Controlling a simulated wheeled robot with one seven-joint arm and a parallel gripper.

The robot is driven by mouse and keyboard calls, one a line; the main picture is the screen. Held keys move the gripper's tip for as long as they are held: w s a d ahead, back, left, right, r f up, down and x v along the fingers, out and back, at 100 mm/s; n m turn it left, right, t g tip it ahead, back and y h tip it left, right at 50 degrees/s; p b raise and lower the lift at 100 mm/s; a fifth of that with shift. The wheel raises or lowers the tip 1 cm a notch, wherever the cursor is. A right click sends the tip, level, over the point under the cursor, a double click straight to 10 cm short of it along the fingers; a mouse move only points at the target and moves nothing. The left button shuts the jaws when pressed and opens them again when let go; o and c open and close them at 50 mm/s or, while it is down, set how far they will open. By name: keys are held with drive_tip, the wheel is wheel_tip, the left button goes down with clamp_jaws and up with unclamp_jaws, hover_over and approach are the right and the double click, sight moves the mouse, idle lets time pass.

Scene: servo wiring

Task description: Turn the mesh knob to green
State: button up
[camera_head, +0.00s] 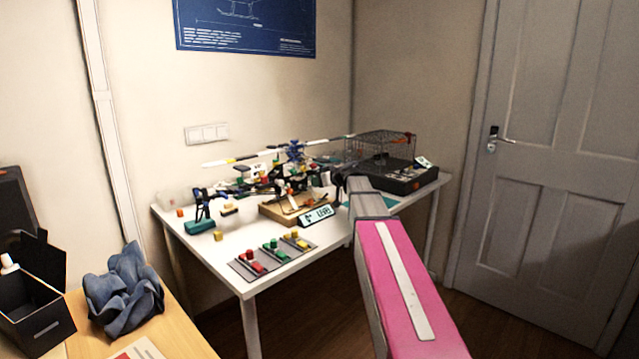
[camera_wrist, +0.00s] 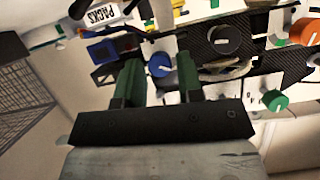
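In the wrist view, my gripper (camera_wrist: 159,68) has two dark green fingers standing apart, with a gap between them. A round blue knob (camera_wrist: 159,65) with a white mark shows between the fingertips; I see no finger touching it, and cannot tell its depth. A black knob (camera_wrist: 225,40), an orange knob (camera_wrist: 303,32) and a green knob (camera_wrist: 275,100) lie to the right. I cannot tell which is the mesh knob, as no readable label names it. In the head view, my pink arm reaches the white table (camera_head: 225,257), and the gripper is mostly hidden among the parts.
A wire mesh cage (camera_head: 380,148) on a black box stands at the table's right, and also shows at the wrist view's left (camera_wrist: 25,85). A drone-like assembly (camera_head: 295,152) crowds the middle. Red, green and yellow blocks (camera_head: 275,250) sit at the front edge.

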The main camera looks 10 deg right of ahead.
clamp_jaws()
drive_tip(key=m, duration=0.1)
drive_tip(key=m+g+y, duration=0.1)
drive_tip(key=m+y, duration=0.1)
drive_tip(key=m, duration=0.1)
drive_tip(key=shift+w+d+f, duration=0.1)
drive_tip(key=shift+w+d, duration=0.1)
drive_tip(key=shift+d, duration=0.05)
drive_tip(key=m+y, duration=0.1)
drive_tip(key=m, duration=0.1)
drive_tip(key=m+g+y, duration=0.1)
drive_tip(key=m+y, duration=0.1)
drive_tip(key=m, duration=0.1)
drive_tip(key=shift+d+f, duration=0.1)
drive_tip(key=shift+f, duration=0.05)
idle(0.5)
drive_tip(key=shift+o, duration=2.2)
unclamp_jaws()
drive_tip(key=shift+d, duration=0.1)
